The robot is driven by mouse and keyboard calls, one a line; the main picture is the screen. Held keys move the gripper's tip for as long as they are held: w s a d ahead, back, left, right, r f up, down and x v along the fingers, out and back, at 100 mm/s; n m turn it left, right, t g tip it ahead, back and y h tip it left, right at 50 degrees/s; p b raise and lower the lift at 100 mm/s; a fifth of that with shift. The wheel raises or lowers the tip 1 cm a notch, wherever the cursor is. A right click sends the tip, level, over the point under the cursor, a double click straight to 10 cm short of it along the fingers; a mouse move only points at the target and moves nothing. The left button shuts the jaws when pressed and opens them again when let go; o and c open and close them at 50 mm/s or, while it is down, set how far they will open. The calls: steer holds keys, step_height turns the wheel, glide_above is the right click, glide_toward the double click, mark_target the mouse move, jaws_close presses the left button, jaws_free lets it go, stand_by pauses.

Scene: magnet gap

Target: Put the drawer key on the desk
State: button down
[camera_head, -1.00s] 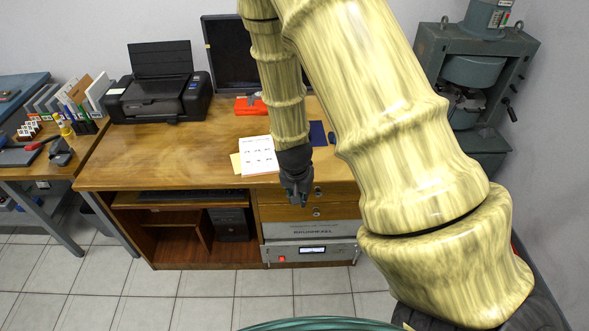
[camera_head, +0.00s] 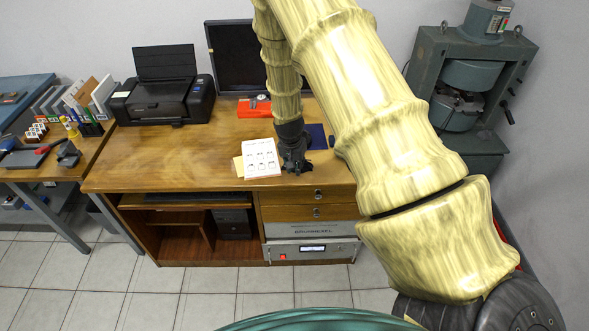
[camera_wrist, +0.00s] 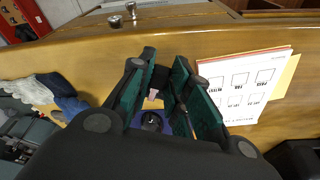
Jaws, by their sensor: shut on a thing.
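My gripper (camera_head: 295,168) is over the front right part of the wooden desk (camera_head: 190,160), close to its front edge and just right of a white sheet. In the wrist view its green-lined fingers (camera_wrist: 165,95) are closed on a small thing. A dark round piece (camera_wrist: 152,120) and a small pale piece (camera_wrist: 153,95) show between them; this looks like the drawer key, though it is small and partly covered by the fingers. In the head view the key cannot be made out. I cannot tell whether it touches the desk top.
The white printed sheet (camera_head: 261,158) lies beside my gripper, with a yellow sheet under it. A blue flat item (camera_head: 317,136) lies behind to the right. A printer (camera_head: 165,100) and a red item (camera_head: 254,107) stand farther back. The desk's left middle is clear.

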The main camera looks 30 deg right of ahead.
mark_target(294, 170)
steer(key=shift+a+p+x, duration=0.15)
steer(key=shift+p+x, duration=0.3)
steer(key=shift+x, duration=0.3)
steer(key=shift+a+p+x, duration=0.15)
steer(key=shift+p+x, duration=0.3)
steer(key=shift+x, duration=0.25)
steer(key=shift+f, duration=0.35)
steer(key=shift+f+b, duration=0.3)
steer(key=shift+f, duration=0.1)
steer(key=c, duration=1.3)
jaws_free()
steer(key=shift+s, duration=0.1)
steer(key=shift+c, duration=0.2)
